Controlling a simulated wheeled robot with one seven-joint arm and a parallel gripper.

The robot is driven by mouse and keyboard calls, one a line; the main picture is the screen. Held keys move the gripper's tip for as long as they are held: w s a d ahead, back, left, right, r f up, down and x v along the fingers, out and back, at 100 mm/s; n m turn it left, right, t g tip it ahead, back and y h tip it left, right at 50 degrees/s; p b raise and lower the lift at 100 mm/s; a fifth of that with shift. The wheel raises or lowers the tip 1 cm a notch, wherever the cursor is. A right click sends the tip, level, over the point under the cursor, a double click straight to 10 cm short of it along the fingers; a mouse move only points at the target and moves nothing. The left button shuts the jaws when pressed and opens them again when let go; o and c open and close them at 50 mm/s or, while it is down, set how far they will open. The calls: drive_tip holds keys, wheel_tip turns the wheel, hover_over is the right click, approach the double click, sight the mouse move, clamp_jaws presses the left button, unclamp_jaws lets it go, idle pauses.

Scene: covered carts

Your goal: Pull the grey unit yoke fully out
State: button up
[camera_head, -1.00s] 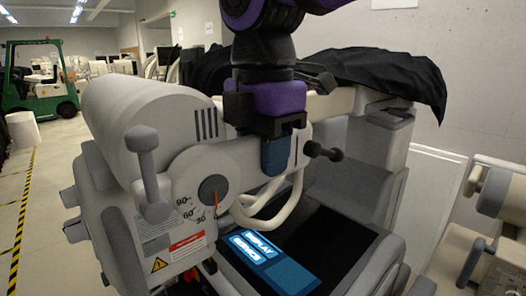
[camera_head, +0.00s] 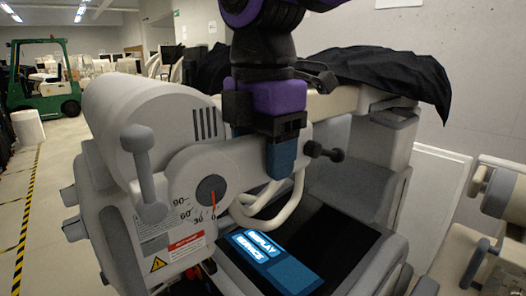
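The grey unit (camera_head: 140,110) fills the left and middle of the view, with a large cylinder-shaped housing, a crank-like handle (camera_head: 145,170) and a dial (camera_head: 211,190) marked 90, 60, 30, 0. Its red pointer is near 0. A light grey arm, seemingly the yoke (camera_head: 235,155), runs right from the dial housing, and a dark knob (camera_head: 325,150) sticks out beyond my gripper. My gripper (camera_head: 281,160) points down in front of this arm, its blue finger overlapping it in the picture. One finger hides the other, so contact and opening are unclear.
Pale curved tubes (camera_head: 265,215) hang just below my gripper. A dark panel with a lit display (camera_head: 275,262) lies below them. A black cover (camera_head: 390,72) drapes over the back. Another beige unit (camera_head: 500,215) stands at right. A green forklift (camera_head: 45,85) is far left.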

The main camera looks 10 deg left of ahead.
wheel_tip(320, 180, up, 11)
drive_tip(key=shift+f, duration=0.1)
idle(0.5)
drive_tip(key=w+d+f+m+t+y, duration=0.1)
drive_tip(key=w+d+f+m, duration=0.15)
drive_tip(key=d+m, duration=0.6)
drive_tip(key=w+d+f+m+t, duration=0.1)
drive_tip(key=d+f+m, duration=0.3)
drive_tip(key=d, duration=0.8)
drive_tip(key=s+d+f+m+t, duration=0.1)
drive_tip(key=s+d+f+m, duration=0.1)
drive_tip(key=d+m, duration=0.3)
drive_tip(key=s+d+f+m+t, duration=0.1)
drive_tip(key=s+d+f+m, duration=0.2)
drive_tip(key=d+f+m, duration=0.1)
drive_tip(key=s+d+f+m+t+h, duration=0.1)
drive_tip(key=s+d+f+m, duration=0.1)
drive_tip(key=d+m, duration=0.4)
drive_tip(key=shift+s+d+f, duration=0.35)
drive_tip(key=shift+f, duration=0.55)
drive_tip(key=shift+c, duration=0.4)
